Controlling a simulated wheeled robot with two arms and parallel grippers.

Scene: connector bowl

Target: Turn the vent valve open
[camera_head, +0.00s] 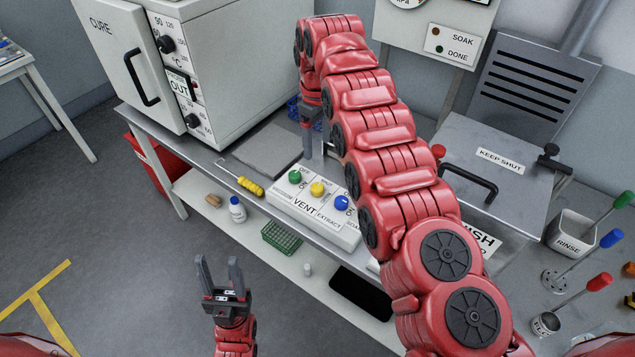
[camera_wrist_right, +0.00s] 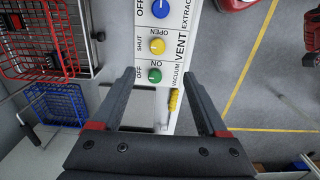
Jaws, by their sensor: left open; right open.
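The vent valve is a yellow knob (camera_head: 317,188) in the middle of a white panel (camera_head: 343,234), between a green knob (camera_head: 295,177) and a blue knob (camera_head: 341,202). In the right wrist view, the yellow knob (camera_wrist_right: 157,46) sits between the words SHUT and OPEN; I cannot tell where it points. My right gripper (camera_head: 308,148) is open, pointing down, above and behind the panel's green-knob end. In its wrist view, the fingers (camera_wrist_right: 158,76) frame the green knob (camera_wrist_right: 154,75), with the yellow knob just beyond the tips. My left gripper (camera_head: 221,262) is open and empty, in front of the bench.
A yellow-handled hook tool (camera_head: 249,186) lies left of the panel. The cure oven (camera_head: 205,65) stands behind left, and a lidded tank (camera_head: 485,160) at right. A bottle (camera_head: 237,210) and green rack (camera_head: 282,236) are on the lower shelf. My right arm crosses above the bench.

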